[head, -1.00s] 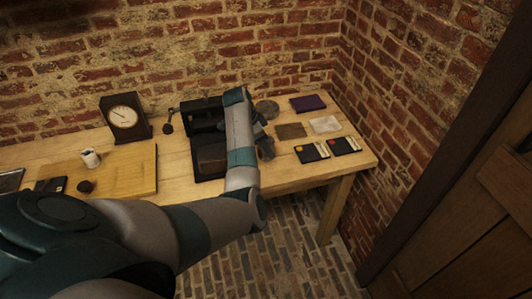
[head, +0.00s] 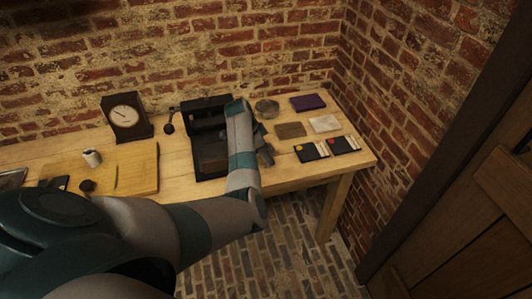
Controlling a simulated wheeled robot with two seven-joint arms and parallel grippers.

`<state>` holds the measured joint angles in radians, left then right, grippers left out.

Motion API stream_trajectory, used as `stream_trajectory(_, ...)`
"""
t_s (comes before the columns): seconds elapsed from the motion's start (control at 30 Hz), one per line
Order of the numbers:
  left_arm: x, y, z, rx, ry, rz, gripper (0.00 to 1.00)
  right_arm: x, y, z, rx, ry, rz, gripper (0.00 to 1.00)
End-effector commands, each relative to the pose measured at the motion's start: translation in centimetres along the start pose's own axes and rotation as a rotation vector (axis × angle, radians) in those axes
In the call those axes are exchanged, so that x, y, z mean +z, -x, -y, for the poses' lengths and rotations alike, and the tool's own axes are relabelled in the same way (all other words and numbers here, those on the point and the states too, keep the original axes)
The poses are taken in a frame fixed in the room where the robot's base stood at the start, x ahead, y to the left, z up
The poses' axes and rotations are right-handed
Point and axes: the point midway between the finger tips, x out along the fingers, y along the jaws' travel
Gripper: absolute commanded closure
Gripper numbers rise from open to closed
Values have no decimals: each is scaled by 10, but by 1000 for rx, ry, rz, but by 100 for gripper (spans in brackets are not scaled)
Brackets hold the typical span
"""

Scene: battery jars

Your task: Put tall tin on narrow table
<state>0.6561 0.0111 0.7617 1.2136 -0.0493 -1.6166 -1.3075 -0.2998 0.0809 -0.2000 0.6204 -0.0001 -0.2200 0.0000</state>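The wooden table (head: 175,165) stands along the brick wall. My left arm comes in from the left and bends over the table. My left gripper (head: 265,153) is partly hidden behind the forearm, over the table right of the open black case; whether its fingers are apart, or hold anything, cannot be told. No clearly tall tin can be made out. A round grey metal-looking object (head: 266,107) stands at the back of the table, beyond the gripper, and a small pale cylinder (head: 92,158) stands at left. My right gripper is out of view.
An open black case (head: 210,152) and a dark clock (head: 125,118) stand on the table. A wooden board (head: 137,165) lies at left. A purple item (head: 308,102), flat pads and two dark cards (head: 345,145) cover the right end. A wooden door is at right.

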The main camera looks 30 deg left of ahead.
Motion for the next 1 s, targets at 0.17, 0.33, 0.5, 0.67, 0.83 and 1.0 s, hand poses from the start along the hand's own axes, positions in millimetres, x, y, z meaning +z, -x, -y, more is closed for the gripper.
stream_trajectory(0.17,0,0,0,1,0,1,34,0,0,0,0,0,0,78)
stream_trajectory(0.33,0,0,0,1,0,1,34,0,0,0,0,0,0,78)
stream_trajectory(0.5,0,3,0,-1,0,1,34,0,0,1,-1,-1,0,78)
stream_trajectory(0.67,0,14,1,-2,0,0,34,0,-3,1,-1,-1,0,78)
stream_trajectory(0.83,1,36,1,-4,-1,1,34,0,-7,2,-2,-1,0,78)
stream_trajectory(1.0,1,67,2,-5,-1,0,34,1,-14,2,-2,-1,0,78)
